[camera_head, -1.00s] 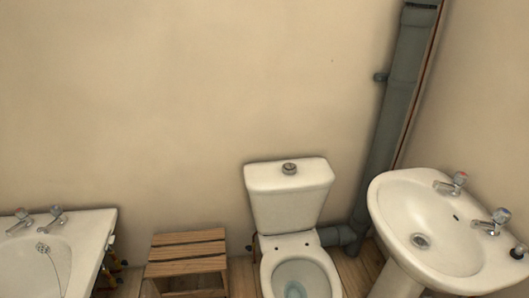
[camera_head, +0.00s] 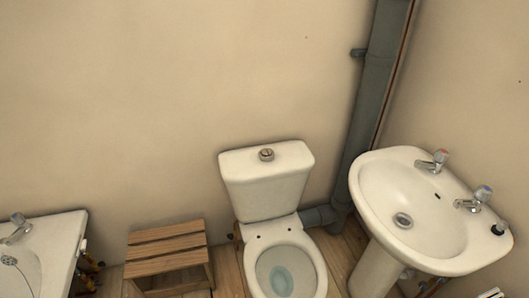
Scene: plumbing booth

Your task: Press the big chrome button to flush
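The chrome button (camera_head: 266,154) is a small round knob on top of the white cistern lid, near its middle. The cistern (camera_head: 267,187) stands against the back wall behind the toilet bowl (camera_head: 285,271). The bowl is open and holds bluish water. Neither of my grippers is in view, so nothing is seen touching the button.
A slatted wooden stool (camera_head: 166,251) stands left of the toilet, with a bath (camera_head: 64,250) further left. A pedestal basin (camera_head: 386,185) with two taps stands at the right. A grey soil pipe (camera_head: 372,100) runs up the wall. Some wooden floor shows between them.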

